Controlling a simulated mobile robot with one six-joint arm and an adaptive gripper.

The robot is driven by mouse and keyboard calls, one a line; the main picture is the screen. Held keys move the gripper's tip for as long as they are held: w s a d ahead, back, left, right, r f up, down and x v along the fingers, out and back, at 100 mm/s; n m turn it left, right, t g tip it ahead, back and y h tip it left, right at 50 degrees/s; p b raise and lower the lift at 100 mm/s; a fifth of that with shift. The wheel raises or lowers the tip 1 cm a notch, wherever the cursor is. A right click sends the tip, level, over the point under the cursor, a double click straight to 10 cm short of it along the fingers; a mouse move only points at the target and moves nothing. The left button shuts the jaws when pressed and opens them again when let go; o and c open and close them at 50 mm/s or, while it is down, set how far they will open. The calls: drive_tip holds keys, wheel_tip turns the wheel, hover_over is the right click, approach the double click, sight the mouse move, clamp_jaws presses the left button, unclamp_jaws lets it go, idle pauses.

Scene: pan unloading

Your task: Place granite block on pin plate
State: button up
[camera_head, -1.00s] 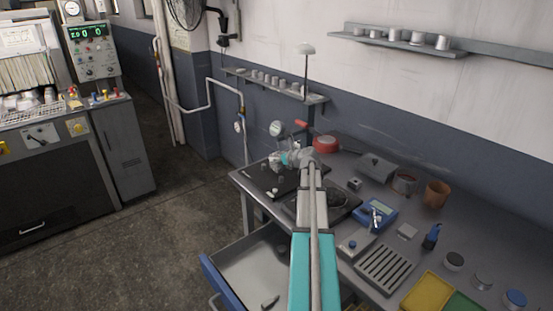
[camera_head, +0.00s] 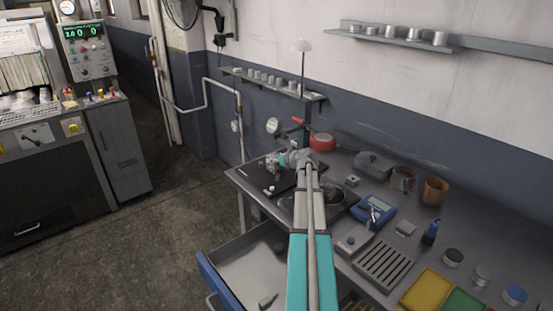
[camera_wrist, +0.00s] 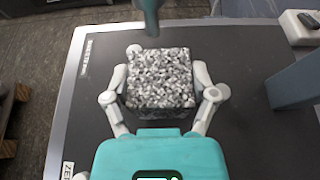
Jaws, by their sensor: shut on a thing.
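The granite block (camera_wrist: 160,78), a speckled black-and-white cube, sits between the two pale fingers of my gripper (camera_wrist: 163,97) in the wrist view. The fingers are shut on its left and right sides. Below it is a dark flat plate (camera_wrist: 80,120) with a pale edge and printed labels, which I take for the pin plate. A small white round knob (camera_wrist: 134,51) shows at the block's far left corner. In the head view my gripper (camera_head: 277,161) is over the dark plate (camera_head: 256,175) at the bench's left end. Whether the block touches the plate cannot be told.
A grey upright (camera_wrist: 296,82) stands close on the right in the wrist view. A round dark pan (camera_head: 328,193), a blue scale (camera_head: 374,211) and a slotted grey rack (camera_head: 383,267) lie to the right. A drawer (camera_head: 245,270) is open below the bench.

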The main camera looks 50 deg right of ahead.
drive_tip(key=shift+f, duration=0.2)
idle(0.3)
drive_tip(key=o, duration=1.2)
